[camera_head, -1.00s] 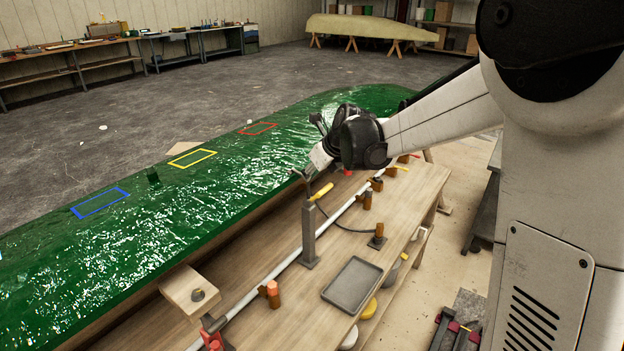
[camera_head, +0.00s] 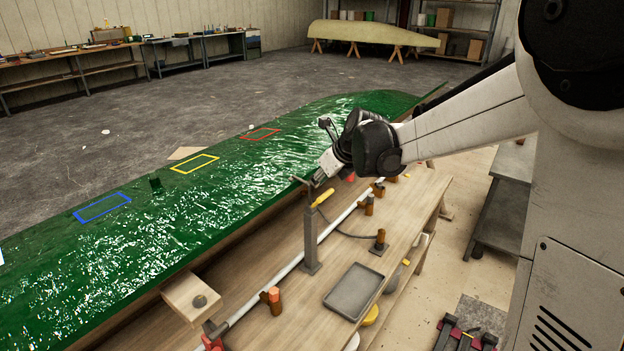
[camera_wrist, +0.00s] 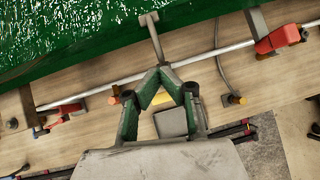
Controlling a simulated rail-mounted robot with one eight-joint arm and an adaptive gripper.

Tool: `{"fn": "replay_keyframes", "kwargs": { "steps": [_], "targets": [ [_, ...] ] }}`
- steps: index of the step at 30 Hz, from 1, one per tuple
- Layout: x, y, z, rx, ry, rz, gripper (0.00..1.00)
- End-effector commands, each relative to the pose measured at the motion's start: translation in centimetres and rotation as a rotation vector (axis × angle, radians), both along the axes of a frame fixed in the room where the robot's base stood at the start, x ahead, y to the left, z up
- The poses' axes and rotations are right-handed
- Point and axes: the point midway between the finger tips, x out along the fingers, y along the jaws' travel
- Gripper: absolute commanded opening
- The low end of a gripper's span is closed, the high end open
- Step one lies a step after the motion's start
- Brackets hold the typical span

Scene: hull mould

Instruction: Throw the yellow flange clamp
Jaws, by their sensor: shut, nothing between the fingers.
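A yellow handle (camera_head: 322,197), which looks like part of the yellow flange clamp, slants near the top of a grey post (camera_head: 310,240) on the wooden bench. A dark cross-piece (camera_head: 302,181) tops the post. My gripper (camera_head: 322,175) is beside the top of the post, above the hull edge; its fingertips are too small there to tell contact. In the wrist view my gripper (camera_wrist: 160,68) has its fingertips together and holds nothing. A yellow patch (camera_wrist: 166,96) shows between the finger bodies, and a grey T-shaped bar (camera_wrist: 151,25) extends beyond the tips. Whether the tips touch the bar is unclear.
The green hull (camera_head: 220,215) carries blue (camera_head: 102,207), yellow (camera_head: 194,164) and red (camera_head: 260,135) outlines. A pipe (camera_head: 262,302) runs along the bench with orange-brown pegs. A grey tray (camera_head: 354,290) lies at the front. Red clamps (camera_wrist: 278,39) flank my gripper.

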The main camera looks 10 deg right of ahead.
Motion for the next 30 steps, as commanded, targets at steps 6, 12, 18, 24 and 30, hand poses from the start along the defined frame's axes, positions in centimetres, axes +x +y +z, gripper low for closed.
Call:
{"fn": "replay_keyframes", "kwargs": {
  "steps": [6,12,18,24,30],
  "targets": [
    [-1.8,-0.9,3.7,0.001,0.0,-0.001,0.0],
    [-3.1,-1.4,7.1,0.001,0.0,0.001,0.0],
    [-3.8,-1.7,9.0,0.001,0.0,0.001,0.0],
    [-4.3,-2.9,8.0,0.027,-0.006,0.013,0.0],
    [-6.6,-6.7,3.2,0.137,-0.076,0.074,0.0]
  ]
}}
